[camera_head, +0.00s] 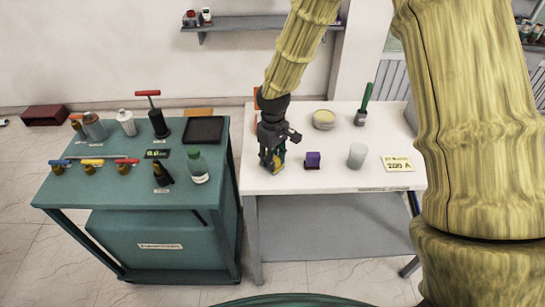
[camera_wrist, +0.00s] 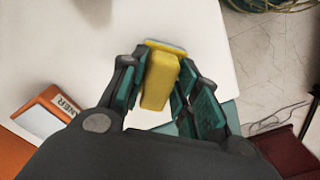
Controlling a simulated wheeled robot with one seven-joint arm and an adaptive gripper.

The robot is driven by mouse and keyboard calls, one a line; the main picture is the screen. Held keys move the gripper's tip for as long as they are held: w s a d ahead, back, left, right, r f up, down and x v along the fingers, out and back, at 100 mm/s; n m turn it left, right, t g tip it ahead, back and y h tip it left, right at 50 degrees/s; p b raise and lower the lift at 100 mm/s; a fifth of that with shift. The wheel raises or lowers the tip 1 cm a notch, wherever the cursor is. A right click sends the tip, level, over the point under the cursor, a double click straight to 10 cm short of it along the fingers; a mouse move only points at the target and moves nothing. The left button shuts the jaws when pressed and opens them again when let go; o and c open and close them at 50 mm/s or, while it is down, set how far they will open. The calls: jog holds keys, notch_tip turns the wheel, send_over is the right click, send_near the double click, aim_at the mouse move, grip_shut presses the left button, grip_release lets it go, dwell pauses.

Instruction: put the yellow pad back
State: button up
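The yellow pad (camera_wrist: 160,80) is a small yellow block with a bluish strip along its far edge. In the wrist view it lies between the two fingers of my gripper (camera_wrist: 162,72), which appear to be closed against its sides. In the head view my gripper (camera_head: 272,160) points down over the left part of the white table (camera_head: 330,180), near its front edge. A little of the yellow pad (camera_head: 279,166) shows at the fingertips. The rest of it is hidden by the fingers. I cannot tell whether it touches the tabletop.
A purple block (camera_head: 313,160), a whitish cup (camera_head: 357,156) and a "200 A" card (camera_head: 397,164) stand to the right. A round yellow-topped dish (camera_head: 324,119) and a green-handled brush (camera_head: 364,105) are behind. A teal cart (camera_head: 120,190) with bottles, tools and a black tray (camera_head: 203,130) is left.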

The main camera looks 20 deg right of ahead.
jog(key=shift+o, duration=0.6)
jog(key=shift+r, duration=0.1)
jog(key=shift+w+r, duration=0.1)
jog(key=shift+r, duration=0.5)
notch_tip(320, 180, up, 11)
jog(key=b, duration=0.2)
jog(key=shift+f+b, duration=0.15)
jog(key=shift+b, duration=0.15)
jog(key=shift+s+f, duration=0.1)
jog(key=shift+s, duration=0.1)
